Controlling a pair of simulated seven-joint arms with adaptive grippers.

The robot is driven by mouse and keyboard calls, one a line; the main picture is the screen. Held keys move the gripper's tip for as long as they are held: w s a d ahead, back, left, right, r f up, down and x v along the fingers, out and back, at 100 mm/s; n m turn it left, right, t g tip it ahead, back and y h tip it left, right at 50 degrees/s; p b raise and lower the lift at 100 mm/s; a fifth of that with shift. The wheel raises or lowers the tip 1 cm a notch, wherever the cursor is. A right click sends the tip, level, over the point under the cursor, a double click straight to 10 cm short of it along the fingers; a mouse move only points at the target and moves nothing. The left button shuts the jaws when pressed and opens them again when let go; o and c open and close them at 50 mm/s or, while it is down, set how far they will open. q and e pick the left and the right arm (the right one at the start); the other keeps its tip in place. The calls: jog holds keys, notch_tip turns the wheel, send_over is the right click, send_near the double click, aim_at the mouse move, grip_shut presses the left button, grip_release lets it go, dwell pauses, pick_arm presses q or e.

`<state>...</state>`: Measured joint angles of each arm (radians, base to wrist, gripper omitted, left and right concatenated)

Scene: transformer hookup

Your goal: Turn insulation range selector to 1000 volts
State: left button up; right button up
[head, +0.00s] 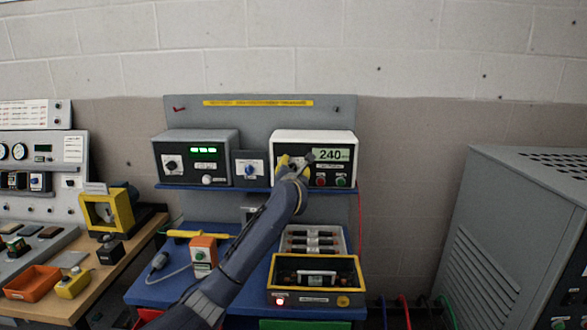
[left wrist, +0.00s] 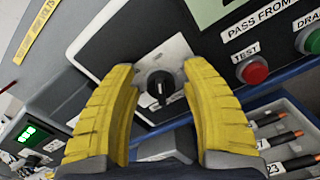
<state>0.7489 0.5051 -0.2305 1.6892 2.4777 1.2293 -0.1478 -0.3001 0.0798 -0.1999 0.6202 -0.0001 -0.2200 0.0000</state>
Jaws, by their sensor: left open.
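The insulation tester (head: 335,176) is a white-cased box with a black front on the blue shelf; its display (head: 331,155) reads 240. In the left wrist view its range selector (left wrist: 159,88) is a black knob on a light plate, with its pointer roughly upright in the picture. My left gripper (head: 294,163) is at the left part of the tester's front and hides the selector in the head view. In the left wrist view its yellow fingers (left wrist: 158,76) are open, one on each side of the knob, with gaps to it. The selector's scale marks are not readable.
A red TEST button (left wrist: 254,71) and a green button (left wrist: 310,40) sit right of the selector. A grey unit (head: 196,158) with green digits and a small blue-knob box (head: 250,168) stand left on the shelf. A yellow-rimmed tray (head: 316,297) is below.

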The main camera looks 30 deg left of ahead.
pick_arm(q)
grip_shut()
dwell(0.4)
jog(key=shift+m, duration=0.4)
jog(key=m, duration=0.5)
jog(key=shift+w+d+f+m, duration=0.1)
jog(key=shift+d+m, duration=0.05)
jog(key=shift+m, duration=0.15)
jog(key=m, duration=0.5)
jog(key=shift+d+f, duration=0.1)
jog(key=shift+f, duration=0.15)
jog(key=shift+m, duration=0.4)
